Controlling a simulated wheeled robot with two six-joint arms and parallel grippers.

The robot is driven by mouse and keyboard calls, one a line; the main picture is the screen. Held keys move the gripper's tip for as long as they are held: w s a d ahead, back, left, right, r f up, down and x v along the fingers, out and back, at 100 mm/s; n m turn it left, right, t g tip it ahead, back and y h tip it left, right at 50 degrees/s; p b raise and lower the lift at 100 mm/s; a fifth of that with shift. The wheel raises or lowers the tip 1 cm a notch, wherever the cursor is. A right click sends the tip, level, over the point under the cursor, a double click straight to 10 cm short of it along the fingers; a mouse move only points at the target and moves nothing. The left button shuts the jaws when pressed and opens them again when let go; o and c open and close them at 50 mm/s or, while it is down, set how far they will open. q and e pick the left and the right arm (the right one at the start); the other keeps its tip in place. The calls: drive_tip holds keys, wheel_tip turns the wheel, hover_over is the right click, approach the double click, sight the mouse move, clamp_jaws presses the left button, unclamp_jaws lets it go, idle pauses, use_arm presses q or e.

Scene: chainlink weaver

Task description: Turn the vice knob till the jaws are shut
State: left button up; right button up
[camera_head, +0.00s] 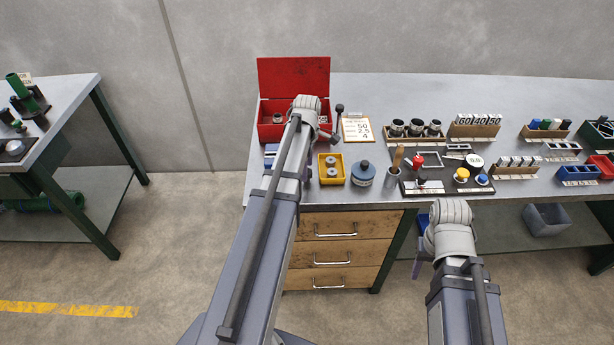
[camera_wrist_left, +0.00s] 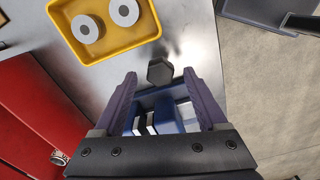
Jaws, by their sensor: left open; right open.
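The blue vice (camera_wrist_left: 165,100) lies between and below my left gripper's fingers in the left wrist view, with pale jaw faces partly hidden by the gripper. Its dark, six-sided knob (camera_wrist_left: 160,72) sits between the fingertips, with space on both sides. My left gripper (camera_wrist_left: 160,77) is open and holds nothing. In the head view part of the blue vice (camera_head: 270,154) shows left of my left arm, which hides the knob. My right gripper (camera_head: 416,268) is open, in front of the bench, mostly hidden by its own wrist.
A yellow bin (camera_head: 331,169) with round parts stands right of the vice and also shows in the left wrist view (camera_wrist_left: 99,49). A red toolbox (camera_head: 294,80) stands behind. A blue-grey round container (camera_head: 363,173) and a dark tool board (camera_head: 435,187) are further right.

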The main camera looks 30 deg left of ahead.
use_arm(q)
drive_tip(key=shift+f+b, duration=0.35)
drive_tip(key=shift+f, duration=0.35)
clamp_jaws()
